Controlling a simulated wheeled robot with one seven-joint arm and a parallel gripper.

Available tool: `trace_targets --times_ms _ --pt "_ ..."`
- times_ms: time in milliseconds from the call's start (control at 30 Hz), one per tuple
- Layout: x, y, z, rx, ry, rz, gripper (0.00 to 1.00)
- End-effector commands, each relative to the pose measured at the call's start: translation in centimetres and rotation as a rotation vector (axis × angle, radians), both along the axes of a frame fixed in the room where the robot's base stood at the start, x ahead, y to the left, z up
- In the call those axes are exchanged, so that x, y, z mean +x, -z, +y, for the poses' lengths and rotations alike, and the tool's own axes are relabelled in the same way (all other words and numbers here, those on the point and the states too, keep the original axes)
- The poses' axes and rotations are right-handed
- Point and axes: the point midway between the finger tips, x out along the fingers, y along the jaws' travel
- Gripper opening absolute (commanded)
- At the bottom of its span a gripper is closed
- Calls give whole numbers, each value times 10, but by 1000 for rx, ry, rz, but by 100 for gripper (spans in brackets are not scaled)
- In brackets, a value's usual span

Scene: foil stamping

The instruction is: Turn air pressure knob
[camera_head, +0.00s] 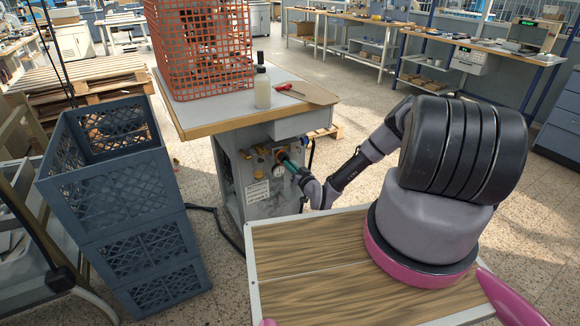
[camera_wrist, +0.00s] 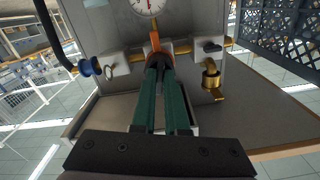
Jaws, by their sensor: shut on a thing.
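My gripper (camera_wrist: 159,68) has its two green fingers close together at the cabinet front in the wrist view. They are shut on the dark air pressure knob (camera_wrist: 160,50), which is mostly hidden by the fingertips. An orange piece stands just beyond the knob, below a round white pressure gauge (camera_wrist: 151,6) that is cut off by the top edge. In the head view my gripper (camera_head: 287,163) reaches into the cabinet's open front from the right; the knob cannot be made out there.
A brass elbow fitting (camera_wrist: 211,78) and a blue-ended hose (camera_wrist: 86,67) flank the fingers. The cabinet (camera_head: 226,170) carries an orange crate (camera_head: 200,45), a bottle (camera_head: 262,90) and a red-handled tool (camera_head: 288,91). Stacked grey crates (camera_head: 120,220) stand left.

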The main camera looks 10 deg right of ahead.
Motion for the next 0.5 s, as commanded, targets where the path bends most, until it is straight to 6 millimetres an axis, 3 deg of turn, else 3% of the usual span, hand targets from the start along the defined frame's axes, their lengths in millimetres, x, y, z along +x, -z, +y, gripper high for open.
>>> trace_targets --times_ms 500 --pt "-2 2 1 467 3 157 0"
